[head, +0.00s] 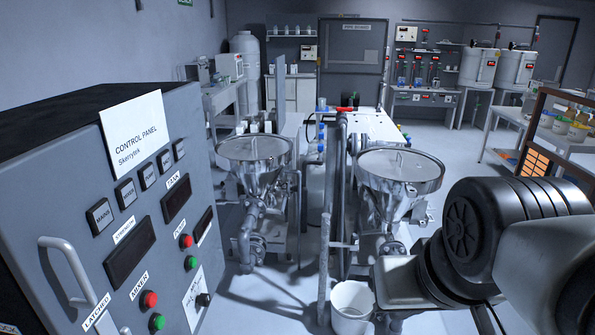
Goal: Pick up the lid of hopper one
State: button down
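Two metal hoppers stand in the middle of the head view, one on the left (250,183) and one on the right (390,192). Each is a funnel with a round, shiny top. A flat lid with a thin handle appears to cover the left hopper (240,147) and the right hopper (380,161). I see no number on either, so I cannot tell which is hopper one. My arm fills the lower right, its black joint just right of and in front of the right hopper. My gripper is not in view.
A grey control panel (75,180) with buttons and a handle fills the left foreground. A white bucket (352,310) stands on the floor below the hoppers. A vertical pipe (340,190) rises between them. A wood-framed case (555,135) stands at right.

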aim_at(398, 165)
jog(key=i+l+z, duration=0.85)
jog(key=z, duration=0.15)
jog(key=i+l+z, duration=0.25)
jog(key=z, duration=0.15)
jog(key=i+l+z, duration=0.15)
jog(key=i+z, duration=0.7)
jog(key=i+u, duration=0.2)
jog(key=i, duration=0.2)
jog(key=i+l+u, duration=0.25)
jog(key=i, duration=0.15)
jog(key=i+l+u, duration=0.2)
jog(key=i, duration=0.15)
jog(key=i+j+u, duration=0.15)
jog(key=u, duration=0.25)
jog(key=i+u, duration=0.5)
jog(key=u, duration=0.25)
jog(key=i+u, duration=0.2)
jog(key=u, duration=0.15)
jog(key=i+u, duration=0.3)
jog(key=u, duration=0.15)
jog(key=i+u, duration=0.3)
jog(key=u, duration=0.2)
jog(key=i+l+u, duration=0.2)
jog(key=u, duration=0.25)
jog(key=i+l+u, duration=0.4)
jog(key=i+j, duration=0.05)
jog(key=i, duration=0.05)
